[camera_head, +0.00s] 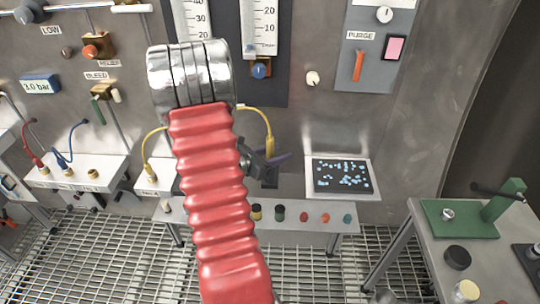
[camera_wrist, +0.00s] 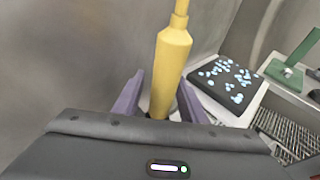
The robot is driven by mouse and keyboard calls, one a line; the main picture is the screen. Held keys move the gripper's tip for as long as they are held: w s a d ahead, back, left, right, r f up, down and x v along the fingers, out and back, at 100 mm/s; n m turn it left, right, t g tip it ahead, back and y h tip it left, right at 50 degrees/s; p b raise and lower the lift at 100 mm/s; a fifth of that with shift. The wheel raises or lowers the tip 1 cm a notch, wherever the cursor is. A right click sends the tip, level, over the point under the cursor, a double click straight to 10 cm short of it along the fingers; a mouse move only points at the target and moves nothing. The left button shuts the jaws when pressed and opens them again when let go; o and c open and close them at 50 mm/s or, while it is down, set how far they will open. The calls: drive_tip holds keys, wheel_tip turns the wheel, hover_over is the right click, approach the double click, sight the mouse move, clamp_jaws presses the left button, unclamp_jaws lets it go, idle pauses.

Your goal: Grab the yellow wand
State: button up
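The yellow wand (camera_wrist: 171,62) stands nearly upright in the wrist view, with a narrow neck above a thicker body. My gripper (camera_wrist: 161,78) has its two purple fingers on either side of the wand's lower body. The fingers look apart, with a narrow gap at the left; contact at the right is unclear. In the head view the wand (camera_head: 269,143) hangs at the end of a yellow hose by the wall, just right of my red arm. My gripper (camera_head: 277,158) is partly hidden there by the arm.
A dark panel with light-blue specks (camera_head: 342,176) sits right of the wand. Below it runs a shelf with several coloured knobs (camera_head: 305,217). A bench with a green stand (camera_head: 470,218) is at the right.

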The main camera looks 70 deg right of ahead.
clamp_jaws()
drive_tip(key=shift+r, duration=0.1)
idle(0.4)
wheel_tip(320, 180, up, 12)
drive_tip(key=w+a, duration=0.4)
drive_tip(key=a, duration=0.3)
drive_tip(key=w+a, duration=0.5)
drive_tip(key=a, duration=0.3)
drive_tip(key=shift+w+a, duration=0.15)
drive_tip(key=shift+w, duration=0.15)
idle(0.4)
